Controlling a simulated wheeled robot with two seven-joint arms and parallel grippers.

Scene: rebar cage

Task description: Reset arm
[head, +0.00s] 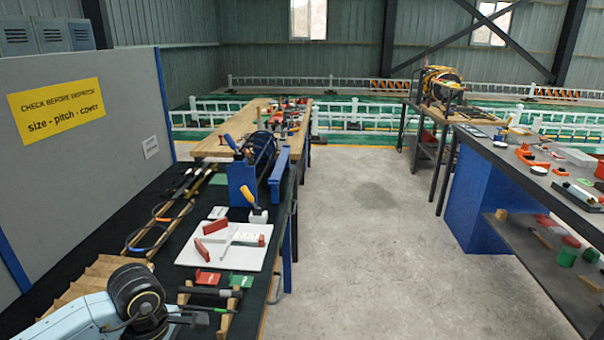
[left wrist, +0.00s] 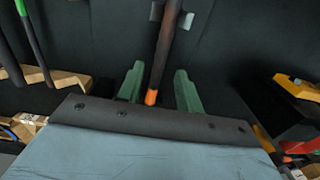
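My left arm comes in at the bottom left of the head view, low over the dark workbench (head: 90,235). In the left wrist view my left gripper (left wrist: 159,69) has its two green fingers spread apart. A dark bar with an orange tip (left wrist: 165,50) shows between them, with a visible gap on each side. I cannot tell how far below the fingers the bar lies. My left fingertips are hard to make out in the head view. My right arm and gripper are not in view.
A blue fixture (head: 243,183) holding a dark cage stands on the bench beyond a white board (head: 225,246) with red pieces. A grey partition (head: 85,150) bounds the left. Open concrete floor (head: 370,250) separates the bench from the right-hand table (head: 525,170).

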